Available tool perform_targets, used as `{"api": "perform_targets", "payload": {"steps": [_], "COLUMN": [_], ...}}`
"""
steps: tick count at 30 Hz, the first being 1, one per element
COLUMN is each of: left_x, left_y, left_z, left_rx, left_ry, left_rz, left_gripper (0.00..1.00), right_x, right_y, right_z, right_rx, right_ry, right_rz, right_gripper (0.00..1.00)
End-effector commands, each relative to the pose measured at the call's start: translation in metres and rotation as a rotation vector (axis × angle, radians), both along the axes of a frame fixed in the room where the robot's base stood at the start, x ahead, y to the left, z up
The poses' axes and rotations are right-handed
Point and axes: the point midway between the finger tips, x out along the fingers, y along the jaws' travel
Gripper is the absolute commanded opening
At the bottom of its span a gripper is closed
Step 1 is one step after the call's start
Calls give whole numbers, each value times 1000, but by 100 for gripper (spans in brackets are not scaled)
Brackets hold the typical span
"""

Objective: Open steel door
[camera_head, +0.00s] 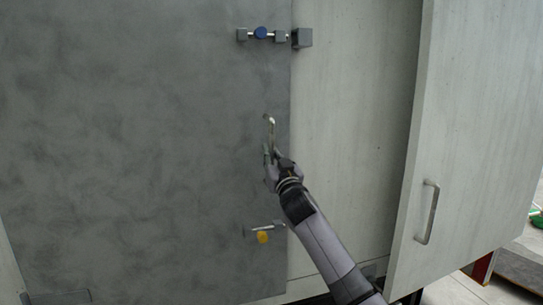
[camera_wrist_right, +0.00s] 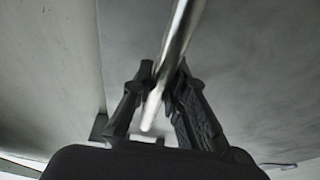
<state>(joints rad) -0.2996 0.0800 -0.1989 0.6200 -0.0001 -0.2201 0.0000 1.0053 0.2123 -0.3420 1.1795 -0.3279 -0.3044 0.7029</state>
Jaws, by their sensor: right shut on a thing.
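The steel door (camera_head: 150,130) is a dark grey mottled panel on the left of the head view. Its edge lies along the pale panel, and I see no clear gap there. A metal bar handle (camera_head: 270,130) stands near the door's right edge. My right gripper (camera_head: 269,156) is at the handle's lower part and hides some of it. In the right wrist view the handle (camera_wrist_right: 178,50) runs between the two fingers of the right gripper (camera_wrist_right: 160,95), which is shut on it. My left gripper is not in view.
An upper latch (camera_head: 262,34) with a blue knob and a lower latch (camera_head: 263,233) with a yellow knob are on the door. A pale door (camera_head: 470,130) with its own handle (camera_head: 427,212) stands ajar at the right. Tiled floor shows at the lower right.

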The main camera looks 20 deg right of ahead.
Motion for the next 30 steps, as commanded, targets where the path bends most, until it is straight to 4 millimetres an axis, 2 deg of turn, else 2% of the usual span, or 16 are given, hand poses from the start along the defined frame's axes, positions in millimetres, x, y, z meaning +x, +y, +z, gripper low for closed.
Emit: {"api": "perform_targets", "payload": {"steps": [11, 30], "left_x": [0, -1], "left_y": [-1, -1], "left_z": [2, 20], "left_rx": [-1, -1], "left_ry": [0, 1], "left_rz": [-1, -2], "left_gripper": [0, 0], "right_x": [-3, -63], "right_y": [0, 6], "right_z": [0, -1], "right_rx": [1, 2], "right_ry": [1, 2], "right_rz": [0, 2], "right_gripper": [0, 0]}}
